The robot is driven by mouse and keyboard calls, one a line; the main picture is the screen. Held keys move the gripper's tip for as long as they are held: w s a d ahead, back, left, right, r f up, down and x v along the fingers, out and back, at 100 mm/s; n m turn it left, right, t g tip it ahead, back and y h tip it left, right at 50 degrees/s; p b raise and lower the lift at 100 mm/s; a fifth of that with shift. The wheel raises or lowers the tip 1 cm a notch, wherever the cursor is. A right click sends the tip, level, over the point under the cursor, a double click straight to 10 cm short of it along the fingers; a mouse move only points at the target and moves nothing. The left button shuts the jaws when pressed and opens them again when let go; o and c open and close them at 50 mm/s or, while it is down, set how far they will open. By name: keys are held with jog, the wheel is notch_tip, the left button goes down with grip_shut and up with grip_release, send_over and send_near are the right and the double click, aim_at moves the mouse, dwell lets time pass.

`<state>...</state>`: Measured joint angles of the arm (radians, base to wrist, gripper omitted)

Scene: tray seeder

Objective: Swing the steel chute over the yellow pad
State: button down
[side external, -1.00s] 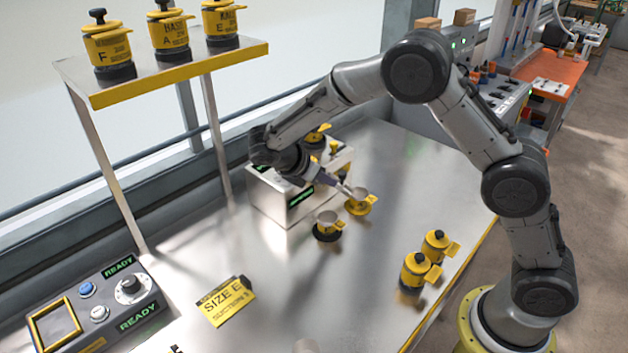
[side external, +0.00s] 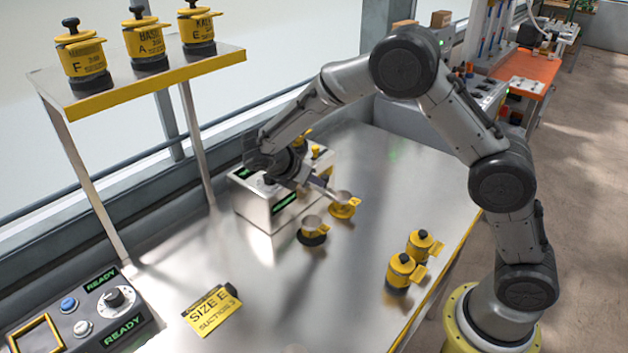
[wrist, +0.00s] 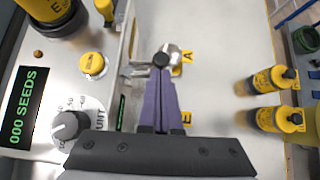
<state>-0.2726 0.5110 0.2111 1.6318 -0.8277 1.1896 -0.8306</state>
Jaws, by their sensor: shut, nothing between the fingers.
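My gripper (wrist: 162,60) has long purple fingers, pressed together with nothing between them. In the wrist view the tips are beside a steel cup (wrist: 173,50) and a yellow tag marked A (wrist: 187,57). A short grey metal piece, perhaps the steel chute (wrist: 136,70), runs from the machine toward the fingertips; I cannot tell if they touch. In the side view the fingertips (side external: 333,194) are close to the cup on the yellow pad (side external: 345,212). A second steel cup (side external: 312,222) stands nearer, on a black pad (side external: 312,239). The chute is not distinct there.
The seeder box (side external: 268,210) stands behind the pads; its display (wrist: 22,107) reads 000 SEEDS. Two yellow jars (side external: 400,268) stand to the right. A SIZE E card (side external: 211,309) and control panel (side external: 80,315) are at front left. Open bench lies between.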

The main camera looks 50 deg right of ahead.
jog(key=shift+s+d+n, duration=0.15)
jog(key=shift+n, duration=0.15)
jog(key=shift+s+d+n+t+y, duration=0.2)
jog(key=shift+d+n+t, duration=0.3)
jog(key=shift+n+t, duration=0.4)
jog(key=shift+s+d+n+t+y, duration=0.15)
jog(key=shift+d+n+t, duration=0.3)
jog(key=shift+n+t, duration=0.45)
jog(key=shift+w+d, duration=0.1)
jog(key=shift+d, duration=0.15)
